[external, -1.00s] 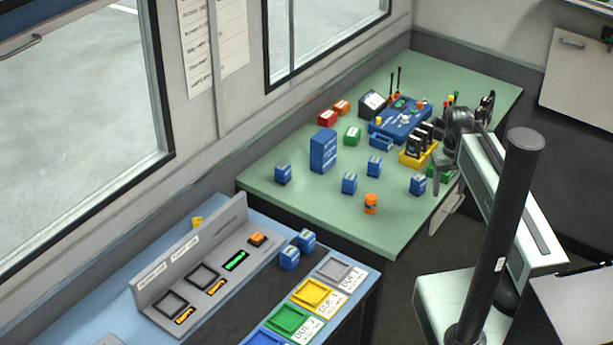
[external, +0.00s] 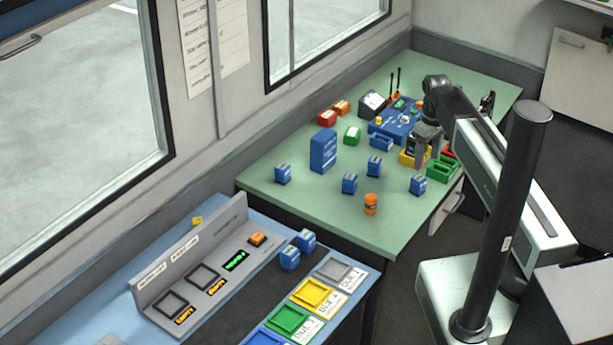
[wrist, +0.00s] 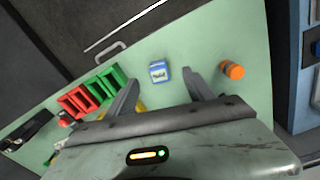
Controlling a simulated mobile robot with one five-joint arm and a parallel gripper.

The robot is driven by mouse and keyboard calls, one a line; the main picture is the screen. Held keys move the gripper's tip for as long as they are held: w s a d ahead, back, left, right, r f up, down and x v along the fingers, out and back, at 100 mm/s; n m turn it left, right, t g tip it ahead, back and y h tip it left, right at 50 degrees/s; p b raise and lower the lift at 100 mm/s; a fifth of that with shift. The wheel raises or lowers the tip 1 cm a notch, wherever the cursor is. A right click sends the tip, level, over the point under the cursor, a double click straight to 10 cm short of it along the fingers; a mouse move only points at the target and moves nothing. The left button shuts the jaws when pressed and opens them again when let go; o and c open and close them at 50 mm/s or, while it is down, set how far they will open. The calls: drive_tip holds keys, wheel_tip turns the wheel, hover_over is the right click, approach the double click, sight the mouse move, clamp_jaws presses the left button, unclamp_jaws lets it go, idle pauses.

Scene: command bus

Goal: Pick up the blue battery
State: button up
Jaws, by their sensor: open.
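Several small blue batteries with pale tops stand on the green table. The one nearest my gripper is a blue battery (external: 418,184) at the table's front right. What seems to be the same battery shows in the wrist view (wrist: 158,71), just beyond and between my fingertips. My gripper (external: 423,160) is open and empty, above the table near the yellow holder and up and back from that battery. In the wrist view my gripper (wrist: 160,80) has its two fingers spread, with neither visibly touching the battery. Other blue batteries (external: 349,182) stand to the left.
An orange cylinder (external: 371,204) stands left of the near battery. Green bins (external: 442,170) are to its right, with a red bin beside them in the wrist view (wrist: 75,103). A yellow holder (external: 408,159) and tall blue box (external: 323,150) stand farther back.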

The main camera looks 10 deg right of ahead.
drive_tip(key=b, duration=0.3)
hover_over(419, 177)
drive_tip(key=shift+n, duration=0.4)
wheel_tip(419, 177, down, 4)
drive_tip(key=shift+s+f, duration=0.1)
wheel_tip(419, 177, down, 8)
drive_tip(key=b, duration=0.7)
drive_tip(key=shift+r, duration=0.3)
clamp_jaws()
